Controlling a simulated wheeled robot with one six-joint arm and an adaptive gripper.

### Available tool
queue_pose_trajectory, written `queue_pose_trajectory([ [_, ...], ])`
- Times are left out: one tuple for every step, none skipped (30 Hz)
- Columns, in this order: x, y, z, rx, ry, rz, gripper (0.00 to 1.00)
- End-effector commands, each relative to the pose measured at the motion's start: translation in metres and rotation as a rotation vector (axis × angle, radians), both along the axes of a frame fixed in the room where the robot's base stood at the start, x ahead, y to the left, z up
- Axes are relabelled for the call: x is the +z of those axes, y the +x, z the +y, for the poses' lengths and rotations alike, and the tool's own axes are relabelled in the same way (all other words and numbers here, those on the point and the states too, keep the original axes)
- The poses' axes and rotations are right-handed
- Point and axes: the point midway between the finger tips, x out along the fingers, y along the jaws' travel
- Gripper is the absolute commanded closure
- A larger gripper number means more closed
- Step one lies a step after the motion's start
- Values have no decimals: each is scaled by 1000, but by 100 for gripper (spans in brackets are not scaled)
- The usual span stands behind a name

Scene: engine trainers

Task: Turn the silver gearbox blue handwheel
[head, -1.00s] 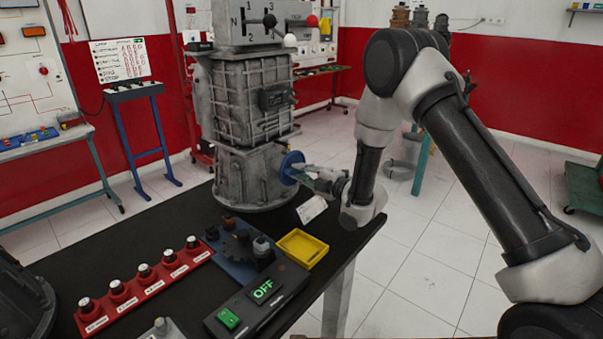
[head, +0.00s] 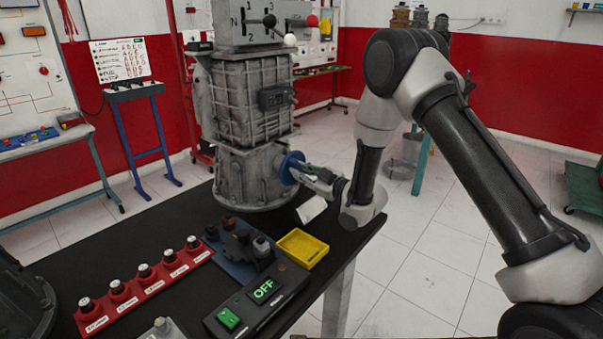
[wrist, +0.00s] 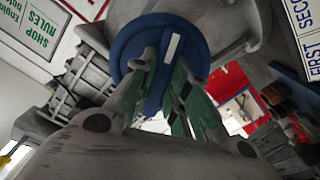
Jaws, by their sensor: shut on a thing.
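The exact contact is partly hidden by the fingers.
On the bench are a yellow tray (head: 302,248), a box with a lit OFF display (head: 262,290), a red strip of knobs (head: 145,285) and a blue block with dark parts (head: 240,250). A white label (head: 311,209) is below my gripper. Open floor lies right of the bench.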

Motion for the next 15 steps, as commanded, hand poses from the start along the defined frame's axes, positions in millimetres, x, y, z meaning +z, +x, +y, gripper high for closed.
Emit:
queue_pose_trajectory([
  [-1,-1,0,0,24,36,100],
  [-1,-1,0,0,41,58,100],
  [-1,-1,0,0,65,88,100],
  [-1,-1,0,0,82,110,100],
  [-1,-1,0,0,100,133,100],
  [-1,-1,0,0,123,163,100],
  [-2,-1,0,0,140,185,100],
  [-2,-1,0,0,158,208,100],
  [-2,-1,0,0,181,238,100],
  [-2,-1,0,0,199,260,100],
  [-2,-1,0,0,216,283,100],
  [-2,-1,0,0,240,313,100],
  [-2,-1,0,0,257,335,100],
  [-2,-1,0,-1,275,357,100],
  [-2,-1,0,-2,297,387,100],
])
